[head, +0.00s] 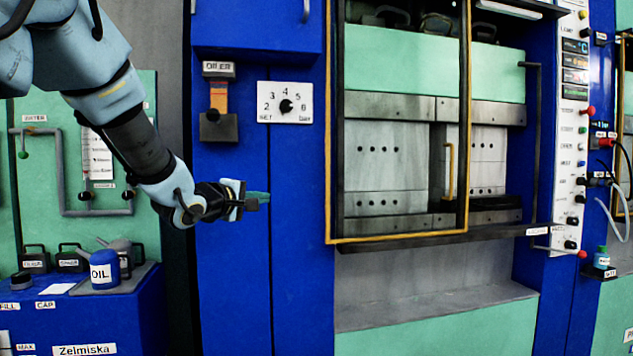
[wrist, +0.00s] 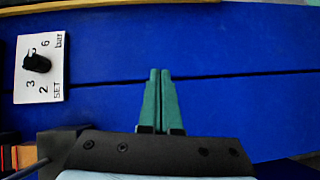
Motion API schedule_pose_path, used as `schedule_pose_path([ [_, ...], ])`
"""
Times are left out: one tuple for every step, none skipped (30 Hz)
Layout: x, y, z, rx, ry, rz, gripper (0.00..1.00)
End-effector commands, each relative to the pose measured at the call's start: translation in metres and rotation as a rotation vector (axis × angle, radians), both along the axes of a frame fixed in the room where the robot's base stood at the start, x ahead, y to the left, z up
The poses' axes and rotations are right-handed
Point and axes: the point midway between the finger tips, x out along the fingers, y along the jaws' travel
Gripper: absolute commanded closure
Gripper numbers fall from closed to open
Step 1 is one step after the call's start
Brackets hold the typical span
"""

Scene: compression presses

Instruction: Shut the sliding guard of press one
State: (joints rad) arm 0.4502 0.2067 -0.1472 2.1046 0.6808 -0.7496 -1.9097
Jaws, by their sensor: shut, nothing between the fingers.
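The sliding guard (head: 467,110) is a yellow-edged frame with clear panes and an upright yellow handle (head: 449,172). In the head view it covers the left and middle part of the press opening, and the right part of the opening is uncovered. My gripper (head: 262,197) is left of the guard, in front of the blue press column (head: 235,260), apart from the handle. In the wrist view my gripper (wrist: 159,90) has its green fingers together with nothing between them.
A pressure dial (head: 286,103) is on the column above my gripper, with an oiler (head: 218,105) beside it. A ledge (head: 440,239) juts out under the guard. A control strip (head: 573,140) is at the right. An oil can (head: 104,270) stands at lower left.

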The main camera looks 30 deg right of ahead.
Motion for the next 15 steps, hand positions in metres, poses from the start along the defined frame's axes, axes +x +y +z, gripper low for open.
schedule_pose_path([
  [-0.008, -0.012, 0.010, -0.047, 0.019, -0.039, 1.00],
  [-0.012, -0.018, 0.015, -0.072, 0.031, -0.060, 1.00],
  [-0.016, -0.023, 0.019, -0.097, 0.045, -0.081, 1.00],
  [-0.019, -0.027, 0.022, -0.111, 0.053, -0.092, 1.00],
  [-0.020, -0.030, 0.024, -0.122, 0.059, -0.101, 1.00],
  [-0.021, -0.033, 0.026, -0.129, 0.065, -0.109, 1.00],
  [-0.021, -0.035, 0.027, -0.134, 0.067, -0.113, 1.00],
  [-0.021, -0.038, 0.028, -0.136, 0.069, -0.114, 1.00],
  [-0.019, -0.042, 0.028, -0.137, 0.069, -0.114, 1.00],
  [-0.017, -0.045, 0.028, -0.137, 0.070, -0.114, 1.00],
  [-0.016, -0.050, 0.027, -0.136, 0.071, -0.115, 1.00],
  [-0.013, -0.056, 0.028, -0.136, 0.070, -0.115, 1.00],
  [-0.011, -0.061, 0.028, -0.135, 0.070, -0.115, 1.00],
  [-0.008, -0.067, 0.029, -0.136, 0.069, -0.114, 1.00],
  [-0.005, -0.075, 0.028, -0.134, 0.071, -0.115, 1.00],
])
